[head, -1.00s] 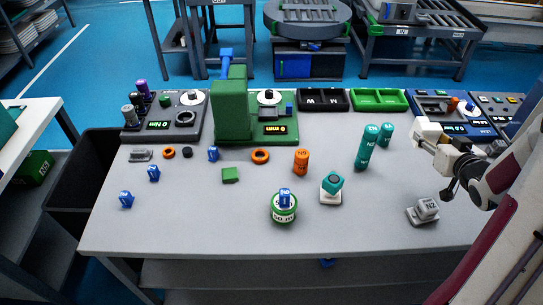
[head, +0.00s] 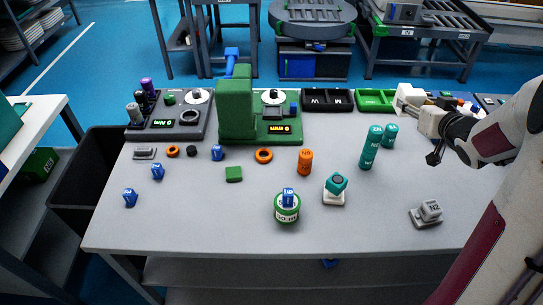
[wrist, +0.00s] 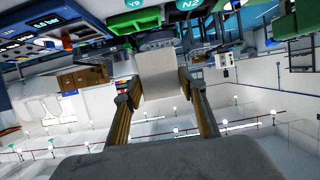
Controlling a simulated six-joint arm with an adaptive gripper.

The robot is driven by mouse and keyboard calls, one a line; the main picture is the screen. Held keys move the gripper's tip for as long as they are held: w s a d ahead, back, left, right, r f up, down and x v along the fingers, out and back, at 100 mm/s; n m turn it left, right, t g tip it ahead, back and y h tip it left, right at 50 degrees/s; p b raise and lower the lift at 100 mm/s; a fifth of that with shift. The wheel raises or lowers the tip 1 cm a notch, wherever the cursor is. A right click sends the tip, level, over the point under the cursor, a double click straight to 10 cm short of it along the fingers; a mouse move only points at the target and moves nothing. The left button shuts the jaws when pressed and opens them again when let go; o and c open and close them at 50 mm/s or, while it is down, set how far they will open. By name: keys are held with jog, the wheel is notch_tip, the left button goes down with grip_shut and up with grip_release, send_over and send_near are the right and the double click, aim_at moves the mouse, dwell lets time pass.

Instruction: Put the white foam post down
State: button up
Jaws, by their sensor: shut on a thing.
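The white foam post (head: 408,95) is in my gripper (head: 428,118) at the right of the head view. It is held above the bench (head: 245,222), near its back right edge. In the wrist view the post (wrist: 160,74) is a pale block between the two fingertips of my gripper (wrist: 160,88), which is shut on it. The post appears clear of any surface. In the head view my arm covers part of the bench's right side and the back right panel.
Two teal cylinders (head: 370,148) (head: 389,136) stand left of my gripper. Behind are a green tray (head: 375,99) and a black tray (head: 326,99). A grey part (head: 428,212) and a teal-topped white part (head: 335,190) sit nearer.

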jog(key=w+a+n+y, duration=0.1)
jog(key=w+a, duration=0.2)
jog(key=a, duration=0.9)
jog(key=w+a+n+y, duration=0.1)
jog(key=w+a, duration=0.3)
jog(key=a, duration=0.7)
jog(key=s+a+n+g+y, duration=0.1)
jog(key=s+a+n+y, duration=0.2)
jog(key=a, duration=2)
notch_tip(320, 180, down, 12)
jog(key=s+m, duration=0.1)
jog(key=shift+s, duration=0.1)
jog(key=shift+f, duration=3.05)
jog(key=shift+f, duration=1.85)
